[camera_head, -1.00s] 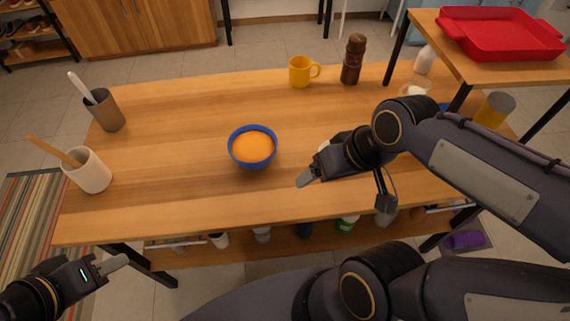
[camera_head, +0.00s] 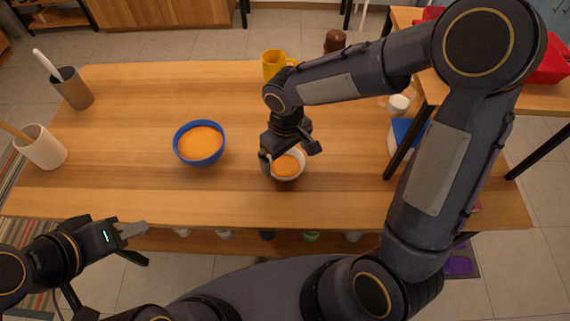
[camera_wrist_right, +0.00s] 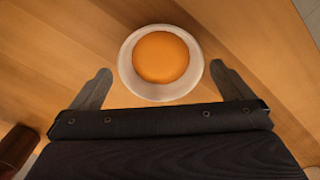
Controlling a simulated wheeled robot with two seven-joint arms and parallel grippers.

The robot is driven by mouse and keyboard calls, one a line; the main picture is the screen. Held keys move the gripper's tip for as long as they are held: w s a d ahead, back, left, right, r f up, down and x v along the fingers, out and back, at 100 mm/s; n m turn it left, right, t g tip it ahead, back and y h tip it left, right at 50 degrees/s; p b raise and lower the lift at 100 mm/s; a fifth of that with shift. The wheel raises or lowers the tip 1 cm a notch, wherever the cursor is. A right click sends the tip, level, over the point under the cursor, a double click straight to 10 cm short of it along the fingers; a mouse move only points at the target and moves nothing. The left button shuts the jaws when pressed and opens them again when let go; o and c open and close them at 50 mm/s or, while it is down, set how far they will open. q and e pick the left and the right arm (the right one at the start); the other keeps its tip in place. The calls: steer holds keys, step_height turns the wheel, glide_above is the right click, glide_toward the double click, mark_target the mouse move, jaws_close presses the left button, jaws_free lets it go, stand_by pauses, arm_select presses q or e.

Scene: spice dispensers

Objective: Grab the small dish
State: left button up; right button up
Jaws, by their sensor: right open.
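The small dish (camera_head: 303,169) is a white bowl with orange contents, standing on the wooden table right of the blue bowl. It also shows in the right wrist view (camera_wrist_right: 160,93). My right gripper (camera_head: 276,165) is over the dish, pointing down. In the right wrist view my right gripper (camera_wrist_right: 160,70) is open, with one finger on each side of the dish and a gap to both. My left gripper (camera_head: 134,230) is off the table's front edge at the lower left, away from the dish. Whether its fingers are apart is unclear.
A blue bowl (camera_head: 201,146) with orange contents stands left of the dish. A yellow mug (camera_head: 272,64) and a brown mill (camera_head: 334,41) stand behind. Two utensil cups, grey-brown (camera_head: 74,90) and white (camera_head: 42,149), stand at the left. The table (camera_head: 130,185) is clear between them.

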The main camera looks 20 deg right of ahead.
mark_target(285, 168)
step_height(285, 168, down, 4)
steer(key=shift+w+a+r, duration=0.1)
steer(key=shift+r, duration=0.05)
steer(key=c, duration=0.8)
steer(key=shift+r, duration=0.15)
